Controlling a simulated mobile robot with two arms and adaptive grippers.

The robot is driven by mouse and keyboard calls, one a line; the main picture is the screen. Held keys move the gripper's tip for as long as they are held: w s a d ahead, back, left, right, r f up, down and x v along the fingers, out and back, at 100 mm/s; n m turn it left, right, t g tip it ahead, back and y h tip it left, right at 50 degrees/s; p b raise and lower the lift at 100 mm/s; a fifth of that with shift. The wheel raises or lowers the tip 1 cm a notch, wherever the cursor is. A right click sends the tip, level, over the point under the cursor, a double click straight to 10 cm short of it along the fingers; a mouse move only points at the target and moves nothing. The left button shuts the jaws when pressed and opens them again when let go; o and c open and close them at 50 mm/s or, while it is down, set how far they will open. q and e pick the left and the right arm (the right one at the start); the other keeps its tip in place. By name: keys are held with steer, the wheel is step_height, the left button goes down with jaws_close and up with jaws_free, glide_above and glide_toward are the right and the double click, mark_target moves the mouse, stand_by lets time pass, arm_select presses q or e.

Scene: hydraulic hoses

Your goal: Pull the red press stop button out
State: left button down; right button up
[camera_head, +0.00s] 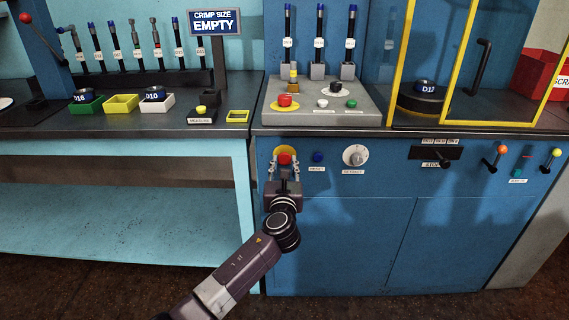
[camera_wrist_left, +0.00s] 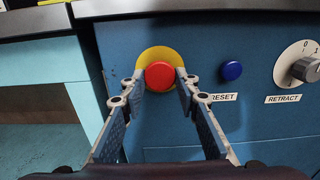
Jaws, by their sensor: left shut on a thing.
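The red press stop button (camera_head: 285,158) sits on a yellow round plate on the blue cabinet front, below the counter edge. It also shows in the left wrist view (camera_wrist_left: 160,76) against its yellow plate (camera_wrist_left: 160,54). My left gripper (camera_head: 284,168) comes up from below, and its fingertips (camera_wrist_left: 159,77) are on both sides of the red button, shut on it. The button's lower edge shows between the fingers. My right gripper is not in view.
A blue reset button (camera_wrist_left: 231,71) is close on the right, then a retract knob (camera_head: 355,155). Another red button (camera_head: 285,100) stands on the grey panel above. The counter edge (camera_head: 400,131) overhangs.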

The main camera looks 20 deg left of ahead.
arm_select(q)
steer(key=shift+s+d+f, duration=0.1)
steer(key=shift+f, duration=0.15)
steer(key=c, duration=1.6)
jaws_free()
steer(key=shift+o, duration=0.5)
steer(key=shift+s+r, duration=0.15)
steer(key=shift+r, duration=0.05)
steer(key=v, duration=1.2)
